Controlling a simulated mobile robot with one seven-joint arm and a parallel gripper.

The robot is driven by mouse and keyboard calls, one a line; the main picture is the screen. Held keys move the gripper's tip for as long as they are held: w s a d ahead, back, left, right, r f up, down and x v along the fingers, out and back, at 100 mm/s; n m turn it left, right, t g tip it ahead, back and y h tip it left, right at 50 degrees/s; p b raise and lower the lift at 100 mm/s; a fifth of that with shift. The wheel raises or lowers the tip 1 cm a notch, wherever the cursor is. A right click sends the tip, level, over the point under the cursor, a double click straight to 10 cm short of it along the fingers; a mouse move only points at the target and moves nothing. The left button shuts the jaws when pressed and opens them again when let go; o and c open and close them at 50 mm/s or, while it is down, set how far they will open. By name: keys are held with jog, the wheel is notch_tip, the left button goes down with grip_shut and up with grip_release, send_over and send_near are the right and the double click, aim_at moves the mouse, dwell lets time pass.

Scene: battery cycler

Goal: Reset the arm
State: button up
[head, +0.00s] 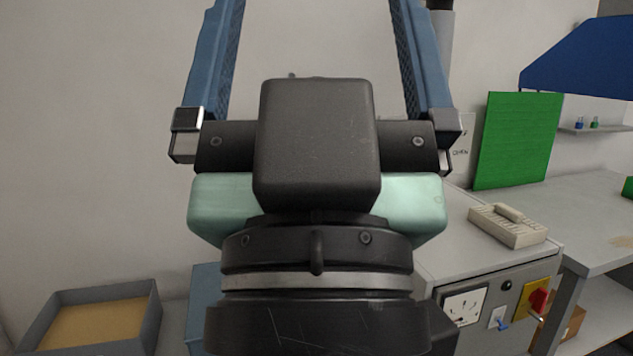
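My gripper (316,22) fills the middle of the head view, close to the camera and pointing up. Its two blue fingers stand wide apart on either side of the dark body, and their tips run out of the top of the picture. Only bare wall shows between the visible parts of the fingers, and no held object is in view. The black wrist below reaches down to the bottom edge. My gripper hides part of the wall and the left part of the grey cabinet.
A grey bench (600,235), green panel (518,140) and blue hood (585,62) lie beyond. An open grey bin (152,312) sits low at left.

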notch_tip(320, 180, up, 15)
jog(key=p, duration=1.2)
jog(key=shift+f, duration=0.1)
